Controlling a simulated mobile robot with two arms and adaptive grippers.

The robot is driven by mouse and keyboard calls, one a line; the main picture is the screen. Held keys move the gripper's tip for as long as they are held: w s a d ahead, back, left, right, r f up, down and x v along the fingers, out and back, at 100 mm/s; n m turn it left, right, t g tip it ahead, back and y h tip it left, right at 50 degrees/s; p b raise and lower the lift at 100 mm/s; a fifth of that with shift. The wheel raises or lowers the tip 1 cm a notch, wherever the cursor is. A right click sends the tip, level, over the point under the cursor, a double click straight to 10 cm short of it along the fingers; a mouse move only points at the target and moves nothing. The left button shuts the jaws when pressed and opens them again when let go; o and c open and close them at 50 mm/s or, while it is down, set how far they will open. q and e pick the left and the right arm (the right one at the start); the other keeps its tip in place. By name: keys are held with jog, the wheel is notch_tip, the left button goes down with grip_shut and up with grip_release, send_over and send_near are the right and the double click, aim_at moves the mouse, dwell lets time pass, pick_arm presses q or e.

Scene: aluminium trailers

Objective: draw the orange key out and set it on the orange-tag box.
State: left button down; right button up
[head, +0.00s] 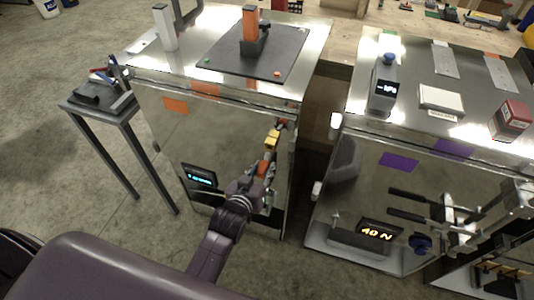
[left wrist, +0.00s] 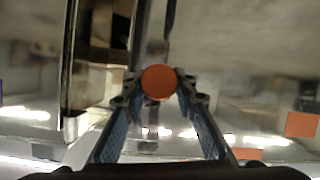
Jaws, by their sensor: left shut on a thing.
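The left aluminium box (head: 225,130) carries orange tags (head: 175,105) on its front. My left gripper (head: 264,168) is in front of this box, near the right edge of its front face. It is shut on the orange key (left wrist: 158,82), whose round orange end shows between the fingertips in the left wrist view. In the head view, orange and yellow parts (head: 271,141) show just beyond the fingers. I cannot tell whether the key is still in its lock, as the fingers hide part of it. My right gripper is not in view.
A purple-tag box (head: 400,162) stands to the right across a gap. A small side table (head: 103,108) stands left.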

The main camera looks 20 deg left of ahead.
pick_arm(q)
jog(key=shift+s+f+p, duration=0.2)
jog(key=shift+s+p, duration=0.15)
jog(key=shift+s, duration=0.85)
